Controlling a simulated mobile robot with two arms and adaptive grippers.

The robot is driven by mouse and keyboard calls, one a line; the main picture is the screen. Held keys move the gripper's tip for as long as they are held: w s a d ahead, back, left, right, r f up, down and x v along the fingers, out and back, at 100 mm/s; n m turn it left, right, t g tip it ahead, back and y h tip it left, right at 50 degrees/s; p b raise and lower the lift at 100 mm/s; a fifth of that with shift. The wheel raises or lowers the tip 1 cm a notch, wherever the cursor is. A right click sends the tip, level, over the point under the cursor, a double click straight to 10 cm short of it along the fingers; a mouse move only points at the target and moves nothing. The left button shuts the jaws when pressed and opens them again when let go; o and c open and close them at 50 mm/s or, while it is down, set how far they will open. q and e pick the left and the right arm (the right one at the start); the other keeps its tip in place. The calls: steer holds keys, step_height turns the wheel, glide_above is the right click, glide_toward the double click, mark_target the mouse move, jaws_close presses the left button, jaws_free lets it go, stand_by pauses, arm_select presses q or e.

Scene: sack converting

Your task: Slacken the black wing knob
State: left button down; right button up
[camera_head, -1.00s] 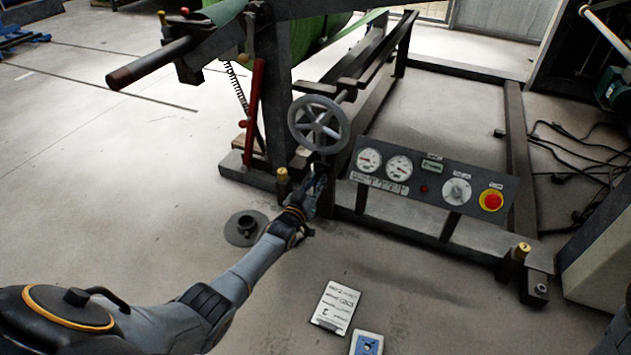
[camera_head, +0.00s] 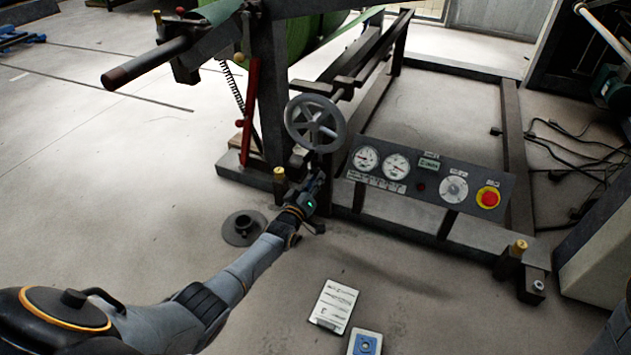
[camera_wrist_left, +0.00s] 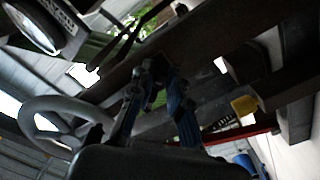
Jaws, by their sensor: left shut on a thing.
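My left gripper (camera_head: 317,182) reaches the dark frame post just below the grey handwheel (camera_head: 315,123). In the left wrist view its two blue-grey fingers (camera_wrist_left: 157,72) close in on a small dark part against the frame beam. This part is the black wing knob, mostly hidden between the fingertips, so its wing angle cannot be made out. In the head view the gripper and wrist cover the knob. My right gripper is in neither view.
The gauge panel (camera_head: 408,190) with a red stop button (camera_head: 488,198) is right of the gripper. A brass-topped post (camera_head: 279,176) stands close on the left. A round black base (camera_head: 243,229), a paper sheet (camera_head: 334,306) and a blue-white device (camera_head: 365,342) lie on open floor.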

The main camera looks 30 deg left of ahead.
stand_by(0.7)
arm_select(q)
steer(key=c, duration=1.3)
jaws_free()
steer(key=s, duration=1.2)
steer(key=shift+d, duration=0.3)
